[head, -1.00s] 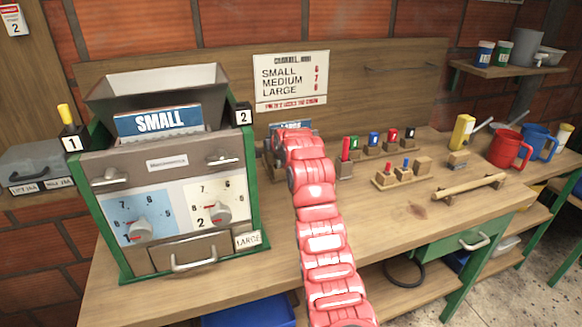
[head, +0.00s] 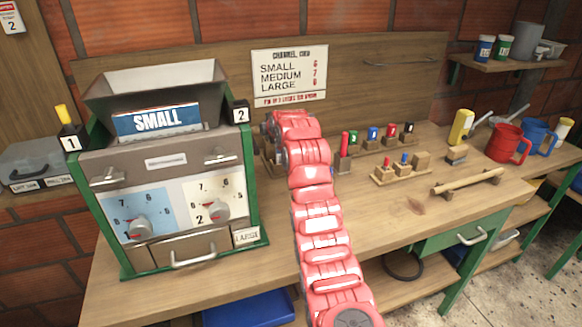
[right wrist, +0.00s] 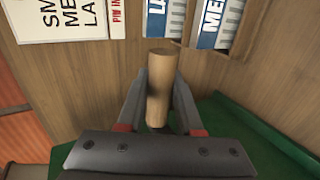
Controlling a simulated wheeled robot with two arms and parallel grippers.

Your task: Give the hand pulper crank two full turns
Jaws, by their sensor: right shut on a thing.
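The hand pulper (head: 165,160) stands at the left of the bench, with a grey hopper (head: 155,88) on top, a green frame and two dials on its front. In the right wrist view a round wooden handle (right wrist: 160,75), apparently the crank's grip, stands between the two dark fingers of my right gripper (right wrist: 160,100), which is shut on it. In the head view my red right arm hides the crank and most of that gripper beside the pulper's right side. My left gripper is not in view.
A SMALL/MEDIUM/LARGE notice (head: 289,75) is on the back board. Blue-labelled holders (right wrist: 215,25) show near the handle. Small coloured pegs (head: 373,137), a wooden bar (head: 468,182) and a red mug (head: 507,147) stand right of my arm. The front right bench top is clear.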

